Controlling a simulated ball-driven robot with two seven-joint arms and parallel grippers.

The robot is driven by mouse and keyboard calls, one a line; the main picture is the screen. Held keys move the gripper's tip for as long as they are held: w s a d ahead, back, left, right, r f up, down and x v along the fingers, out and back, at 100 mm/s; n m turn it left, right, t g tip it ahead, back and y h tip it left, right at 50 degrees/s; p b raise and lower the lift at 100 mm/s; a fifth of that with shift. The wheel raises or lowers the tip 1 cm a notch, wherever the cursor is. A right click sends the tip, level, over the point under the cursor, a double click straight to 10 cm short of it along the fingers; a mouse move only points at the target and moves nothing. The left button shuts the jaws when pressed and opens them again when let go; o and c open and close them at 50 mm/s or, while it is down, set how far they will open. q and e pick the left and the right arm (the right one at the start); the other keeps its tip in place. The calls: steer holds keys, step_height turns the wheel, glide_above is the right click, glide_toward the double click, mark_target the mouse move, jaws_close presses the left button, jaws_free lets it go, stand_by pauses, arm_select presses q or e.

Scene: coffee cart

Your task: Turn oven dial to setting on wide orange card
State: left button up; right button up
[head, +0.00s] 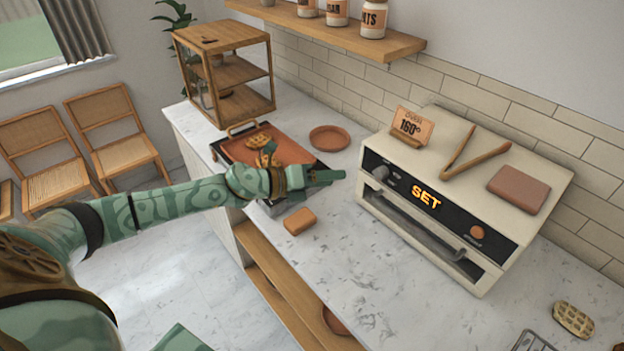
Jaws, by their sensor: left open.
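The cream oven (545,195) stands on the counter at the right, its dark front panel lit with the word SET. A grey round dial (380,173) sits at the panel's left end. A wide orange card (411,128) stands in a wooden holder on top of the oven and reads 160°, with smaller text above. My left gripper (338,176) is open and empty, a short way left of the dial and apart from it. Its fingers point right, toward the panel. My right gripper is out of view.
Tongs (470,157) and a brown-pink block (518,189) lie on the oven. An orange-brown knob (477,232) sits at the panel's right. A griddle (285,148), terracotta plate (329,138) and small tan block (299,221) are near my left arm. The front counter (400,300) is mostly clear.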

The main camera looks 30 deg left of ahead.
arm_select(q)
steer(key=v, duration=0.4)
stand_by(0.4)
